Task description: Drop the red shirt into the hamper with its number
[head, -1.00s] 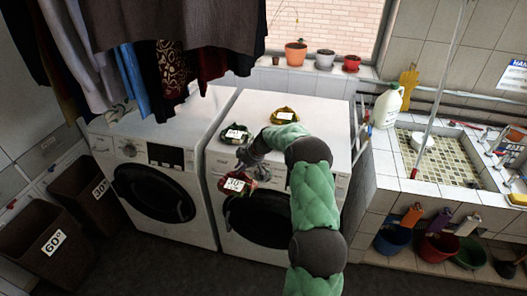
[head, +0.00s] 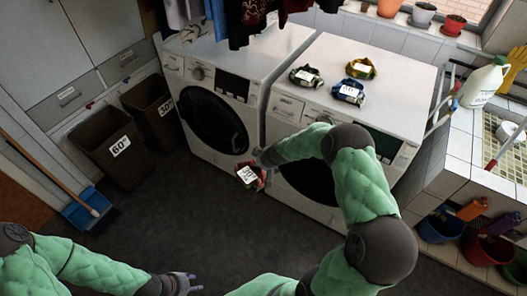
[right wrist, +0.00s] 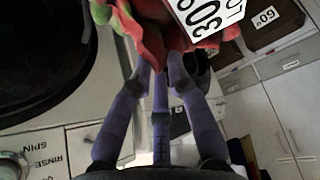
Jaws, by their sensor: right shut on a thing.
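The red shirt (head: 262,182) is a small red bundle with some green and a white tag. The tag reads 30° in the right wrist view, where the red cloth (right wrist: 150,35) hangs at the fingertips. My right gripper (head: 262,160) is shut on it and holds it in the air before the washing machines. The brown 30° hamper (head: 149,113) stands against the left wall beside the left machine. The brown 60° hamper (head: 107,158) stands nearer. Both lie left of the shirt. My left gripper (head: 190,283) is low at the bottom edge, its fingers too small to judge.
The left washer (head: 258,60) and right washer (head: 390,88) stand side by side. Several other tagged bundles, including a dark green one (head: 303,77), lie on the right washer. A blue dustpan (head: 88,208) and broom lean at left. The dark floor between is clear.

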